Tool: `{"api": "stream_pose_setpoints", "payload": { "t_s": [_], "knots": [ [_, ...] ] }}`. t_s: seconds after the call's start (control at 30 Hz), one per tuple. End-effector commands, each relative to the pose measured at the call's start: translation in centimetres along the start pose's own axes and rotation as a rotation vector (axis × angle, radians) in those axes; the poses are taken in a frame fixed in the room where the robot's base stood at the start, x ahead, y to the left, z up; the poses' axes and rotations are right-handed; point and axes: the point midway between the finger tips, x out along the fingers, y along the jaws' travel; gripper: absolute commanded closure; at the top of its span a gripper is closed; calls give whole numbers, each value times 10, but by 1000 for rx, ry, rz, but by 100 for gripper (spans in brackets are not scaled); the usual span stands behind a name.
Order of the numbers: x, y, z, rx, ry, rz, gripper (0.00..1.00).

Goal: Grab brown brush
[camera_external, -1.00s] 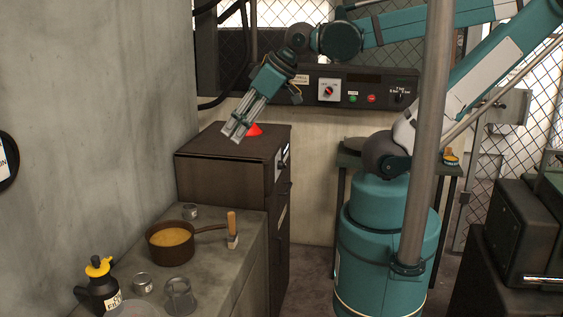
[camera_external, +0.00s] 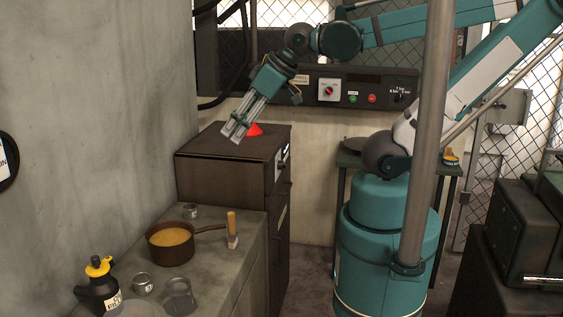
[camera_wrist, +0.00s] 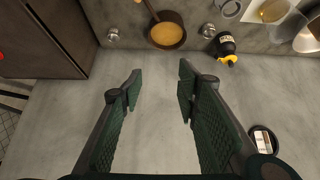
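The brown brush (camera_external: 232,224) stands upright on the grey counter, with a tan-brown handle on top and a pale lower end. It is just right of the end of the pan's handle. In the outside view my gripper (camera_external: 234,131) is in the air above and beyond the brush, well apart from it, pointing down and left. In the wrist view my gripper (camera_wrist: 160,79) is open, with nothing between its fingers. The brush is not clearly made out at the top edge of the wrist view.
A brown pan (camera_external: 170,252) of yellow liquid stands left of the brush. A small metal cup (camera_external: 190,212), a glass (camera_external: 180,295) and a black bottle with a yellow top (camera_external: 100,284) share the counter. A dark cabinet (camera_external: 222,180) with a red object (camera_external: 254,130) stands behind.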

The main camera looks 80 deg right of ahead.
Motion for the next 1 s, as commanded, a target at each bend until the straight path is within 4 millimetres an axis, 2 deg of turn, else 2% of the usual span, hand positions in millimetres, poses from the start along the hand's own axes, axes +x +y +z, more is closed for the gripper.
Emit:
{"api": "stream_pose_setpoints", "payload": {
  "t_s": [0.17, 0.37, 1.0],
  "knots": [
    [8, 2, 1, -19, -15, 2, 67],
    [27, 6, 5, -75, -59, 5, 67],
    [115, 28, 32, -333, -263, -23, 67]
  ]
}}
